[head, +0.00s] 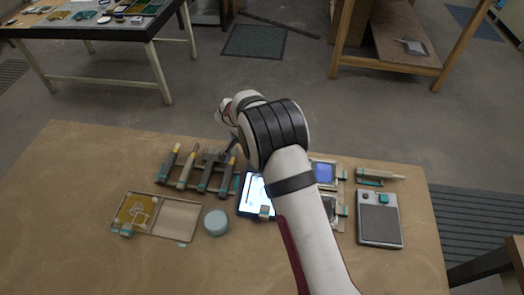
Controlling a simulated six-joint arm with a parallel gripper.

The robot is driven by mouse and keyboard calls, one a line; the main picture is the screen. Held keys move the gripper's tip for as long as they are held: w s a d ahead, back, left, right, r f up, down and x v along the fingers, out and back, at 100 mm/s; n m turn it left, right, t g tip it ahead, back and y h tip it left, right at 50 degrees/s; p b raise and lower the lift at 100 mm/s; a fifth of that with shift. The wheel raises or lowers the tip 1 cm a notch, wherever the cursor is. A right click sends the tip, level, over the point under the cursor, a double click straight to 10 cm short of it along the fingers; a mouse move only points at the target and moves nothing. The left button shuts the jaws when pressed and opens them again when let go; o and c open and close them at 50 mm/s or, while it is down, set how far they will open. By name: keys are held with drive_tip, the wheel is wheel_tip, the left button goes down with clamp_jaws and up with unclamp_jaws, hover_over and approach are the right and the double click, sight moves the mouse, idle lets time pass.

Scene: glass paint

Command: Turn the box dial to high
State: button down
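A bright, lit panel in a dark frame (253,187) lies near the middle of the table, partly hidden by my arm. A small teal-and-grey knob (264,213) sits at its lower edge; its setting is too small to read. A flat grey box (380,222) with a dark top lies at the right, with a teal part near its upper edge. I cannot tell for certain which carries the dial. My gripper (232,145) is behind the panel, near the rack of tools; its fingers are mostly hidden and too small to tell open from shut.
A rack of several handled tools (200,173) stands left of the panel. A round blue-grey pot (216,222) and a two-part tray (180,218) are at the left front. Framed panes (323,173) and a teal-grey tool (380,175) lie right of my arm. The front left is clear.

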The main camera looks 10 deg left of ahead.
drive_tip(key=shift+a, duration=0.1)
idle(0.3)
drive_tip(key=c, duration=0.5)
unclamp_jaws()
drive_tip(key=v, duration=1.5)
drive_tip(key=shift+a+r, duration=0.1)
drive_tip(key=shift+r, duration=0.25)
